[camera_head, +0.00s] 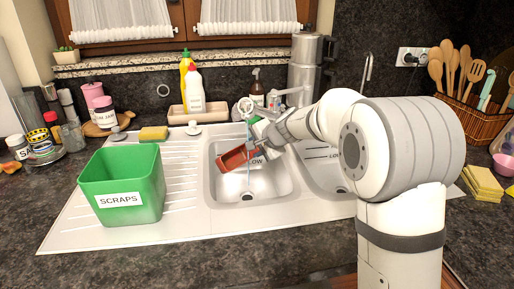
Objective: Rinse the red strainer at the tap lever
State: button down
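The red strainer (236,158) is tilted over the left sink bowl (270,186), its right end up against my gripper (257,143). My gripper reaches in from the right and appears shut on the strainer's end; the fingers are small and partly hidden. The silver tap (288,92) stands behind the bowl, partly hidden by my arm. Its lever cannot be told apart clearly from my gripper. A label reading "LOW" is partly covered by the strainer.
A green scraps bin (124,184) stands on the drainboard at left. A sponge (153,133) and a tray of bottles (196,112) are behind. A right bowl (328,172) lies under my arm. A utensil basket (480,113) and yellow cloths (482,183) are at right.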

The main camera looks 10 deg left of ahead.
jog(key=shift+d, duration=0.1)
jog(key=shift+d+b, duration=0.4)
jog(key=shift+d, duration=0.1)
jog(key=s+b, duration=0.3)
jog(key=s, duration=0.5)
jog(key=shift+d, duration=0.25)
dwell(0.4)
dwell(1.1)
jog(key=s+r+p, duration=0.2)
jog(key=s+r, duration=0.2)
jog(key=s, duration=0.1)
jog(key=shift+d, duration=0.15)
